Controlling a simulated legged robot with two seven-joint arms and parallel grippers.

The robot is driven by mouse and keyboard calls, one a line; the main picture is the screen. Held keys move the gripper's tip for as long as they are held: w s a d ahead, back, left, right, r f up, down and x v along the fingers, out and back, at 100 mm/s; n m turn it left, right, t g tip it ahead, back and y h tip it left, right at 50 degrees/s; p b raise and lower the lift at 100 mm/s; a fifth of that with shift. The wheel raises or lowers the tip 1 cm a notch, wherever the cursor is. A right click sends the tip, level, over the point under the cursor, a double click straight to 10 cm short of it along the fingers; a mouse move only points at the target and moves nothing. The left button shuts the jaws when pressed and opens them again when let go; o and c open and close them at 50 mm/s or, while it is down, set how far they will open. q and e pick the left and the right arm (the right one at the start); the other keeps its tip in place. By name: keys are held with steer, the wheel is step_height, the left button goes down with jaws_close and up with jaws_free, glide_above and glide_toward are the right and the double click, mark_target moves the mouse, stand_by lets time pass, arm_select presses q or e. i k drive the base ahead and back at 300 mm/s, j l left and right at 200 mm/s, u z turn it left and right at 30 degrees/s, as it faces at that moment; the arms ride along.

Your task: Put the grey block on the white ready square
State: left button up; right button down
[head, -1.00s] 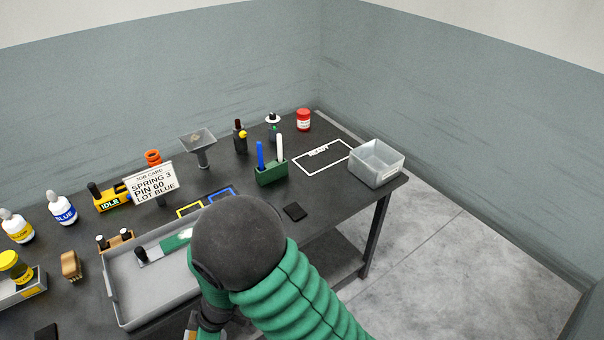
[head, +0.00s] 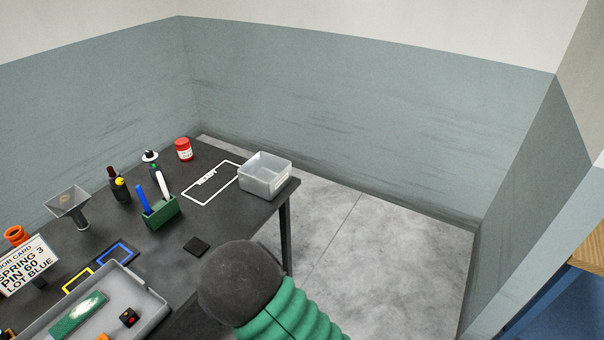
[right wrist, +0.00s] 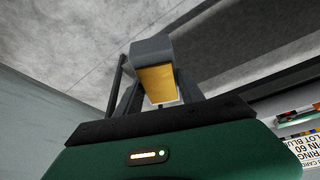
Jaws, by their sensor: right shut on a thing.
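The white ready square (head: 216,187) is an outline with the word READY on the dark table, toward its far right end. It looks empty. In the right wrist view my right gripper (right wrist: 156,82) is shut on the grey block (right wrist: 151,47), which shows a yellow-orange face toward the camera. Pale floor and a dark edge show behind it. In the head view the gripper and block are hidden; only my dark, green-sleeved arm shows at the bottom, near the table's front edge. My left gripper is not in view.
A clear bin (head: 264,178) stands right beside the ready square. A red-lidded jar (head: 184,150) is behind it, and a green holder (head: 161,213) with blue and white pens is to its left. A black pad (head: 197,246) lies in front. A grey tray (head: 150,314) sits lower left.

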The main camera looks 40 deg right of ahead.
mark_target(221, 172)
steer(key=i+l+z, duration=0.2)
steer(key=z, duration=0.25)
steer(key=i+l+z, duration=0.25)
steer(key=z, duration=0.15)
steer(key=i+l+z, duration=0.25)
steer(key=z, duration=0.2)
steer(key=i+z, duration=0.4)
steer(key=i, duration=2.3)
steer(key=i+u, duration=0.4)
steer(key=i+l+u, duration=0.15)
steer(key=u, duration=0.25)
steer(key=i+l+u, duration=0.2)
steer(key=u, duration=0.2)
steer(key=i+l+u, duration=0.4)
steer(key=k+j, duration=0.1)
